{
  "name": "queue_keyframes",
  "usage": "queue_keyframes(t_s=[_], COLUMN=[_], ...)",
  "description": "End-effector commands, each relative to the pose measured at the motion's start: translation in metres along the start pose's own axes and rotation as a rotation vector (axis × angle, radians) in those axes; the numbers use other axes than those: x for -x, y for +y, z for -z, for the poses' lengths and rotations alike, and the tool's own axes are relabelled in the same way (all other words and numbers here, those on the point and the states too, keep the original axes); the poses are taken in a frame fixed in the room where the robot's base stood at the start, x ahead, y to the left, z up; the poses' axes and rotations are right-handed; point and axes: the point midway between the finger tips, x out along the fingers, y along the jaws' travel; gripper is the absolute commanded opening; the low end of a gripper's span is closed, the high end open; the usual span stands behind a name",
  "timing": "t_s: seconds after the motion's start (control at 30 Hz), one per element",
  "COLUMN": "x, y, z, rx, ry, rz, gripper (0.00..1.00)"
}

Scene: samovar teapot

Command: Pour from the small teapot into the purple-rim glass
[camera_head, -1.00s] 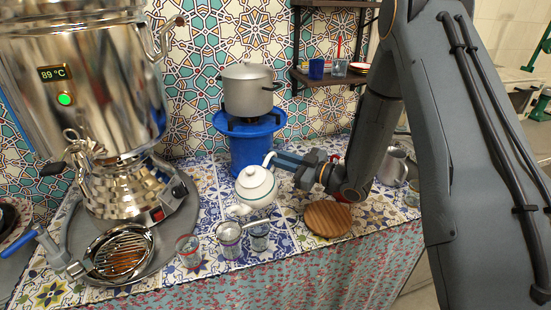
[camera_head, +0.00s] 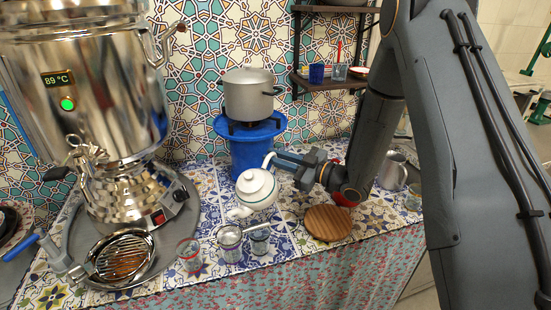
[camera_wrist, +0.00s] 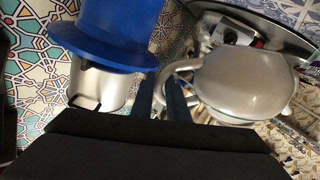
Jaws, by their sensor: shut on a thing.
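The small white teapot (camera_head: 257,190), with a thin dark line round it, is held above the table in the head view. In the wrist view my fingers (camera_wrist: 175,100) close on the handle beside the teapot body (camera_wrist: 245,85). The spout (camera_head: 239,212) points down-left, just above the purple-rim glass (camera_head: 230,253). A strainer (camera_head: 229,234) appears to lie over that glass, its handle reaching right. I cannot see any stream or the liquid level.
A red-rim glass (camera_head: 189,255) stands left of the purple-rim glass and a blue-rim glass (camera_head: 260,242) right of it. A round wooden board (camera_head: 327,223) lies to the right. The samovar (camera_head: 85,90) stands left; a pot (camera_head: 249,95) on a blue stand (camera_head: 250,150) is behind.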

Motion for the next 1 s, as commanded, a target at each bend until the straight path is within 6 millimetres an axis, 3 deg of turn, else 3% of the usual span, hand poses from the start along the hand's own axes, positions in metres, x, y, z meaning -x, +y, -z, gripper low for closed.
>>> queue_keyframes(t_s=[1.0], x=[0.000], y=[0.001], z=[0.018], rx=[0.076], ry=[0.002], rz=[-0.001], gripper=[0.00])
